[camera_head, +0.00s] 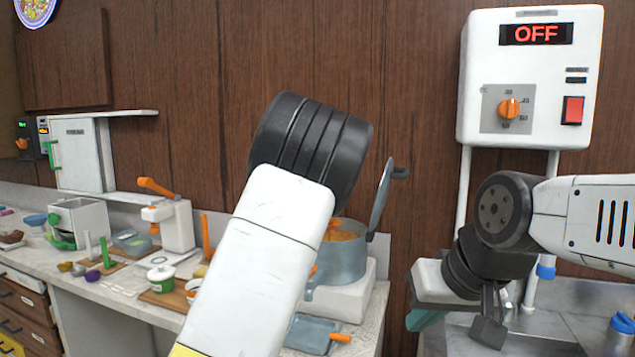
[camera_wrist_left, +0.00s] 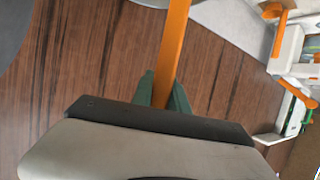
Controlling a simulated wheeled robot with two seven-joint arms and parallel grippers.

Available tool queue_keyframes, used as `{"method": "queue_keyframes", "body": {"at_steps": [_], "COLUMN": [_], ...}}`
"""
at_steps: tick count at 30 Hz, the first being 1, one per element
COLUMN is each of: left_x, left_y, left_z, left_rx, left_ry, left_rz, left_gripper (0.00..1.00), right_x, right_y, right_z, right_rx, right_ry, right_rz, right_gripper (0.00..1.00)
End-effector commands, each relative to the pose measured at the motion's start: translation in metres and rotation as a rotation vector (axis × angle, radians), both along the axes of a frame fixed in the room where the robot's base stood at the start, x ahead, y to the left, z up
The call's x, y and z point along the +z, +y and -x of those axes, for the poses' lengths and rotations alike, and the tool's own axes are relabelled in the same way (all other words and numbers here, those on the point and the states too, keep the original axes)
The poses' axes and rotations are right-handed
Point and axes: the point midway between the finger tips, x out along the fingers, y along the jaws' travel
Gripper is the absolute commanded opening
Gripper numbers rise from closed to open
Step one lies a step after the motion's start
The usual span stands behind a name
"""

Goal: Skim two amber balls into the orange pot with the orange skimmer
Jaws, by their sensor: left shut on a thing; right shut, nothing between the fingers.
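My left gripper (camera_wrist_left: 163,92) is shut on an orange handle, the orange skimmer (camera_wrist_left: 174,45), in the left wrist view. The skimmer's head is out of that view. In the head view my left arm hides that gripper. A grey-blue pot (camera_head: 343,262) stands behind my left arm with orange contents (camera_head: 342,236); single amber balls are too small to tell. My arm covers the pot's left part. I cannot make out an orange pot. My right gripper (camera_head: 488,325) is shut and empty, pointing down at the right, apart from the pot.
The pot stands on a white block (camera_head: 340,300); a grey lid (camera_head: 380,198) is upright beside it. A grey tray with an orange handle (camera_head: 312,335) lies in front. A white control box (camera_head: 530,75) reads OFF. The counter's left side is crowded, with a white press (camera_head: 175,225).

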Motion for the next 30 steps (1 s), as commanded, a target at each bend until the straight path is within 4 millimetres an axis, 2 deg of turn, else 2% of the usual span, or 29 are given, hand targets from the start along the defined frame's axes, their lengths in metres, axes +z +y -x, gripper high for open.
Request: {"method": "queue_keyframes", "body": {"at_steps": [10,21,30], "left_x": [0.002,0.038,0.041], "left_y": [0.000,0.000,0.000], "left_z": [0.000,0.000,0.000], "left_rx": [0.000,-0.001,0.000], "left_ry": [-0.002,-0.003,-0.001], "left_rz": [0.001,0.001,0.001], "left_gripper": [0.00,0.00,0.00], "right_x": [0.000,0.000,0.000], "right_y": [0.000,0.000,0.000], "right_z": [0.000,0.000,0.000], "right_rx": [0.000,0.000,0.000], "right_ry": [0.000,0.000,0.000], "right_rz": [0.000,0.000,0.000], "right_gripper": [0.00,0.00,0.00]}}
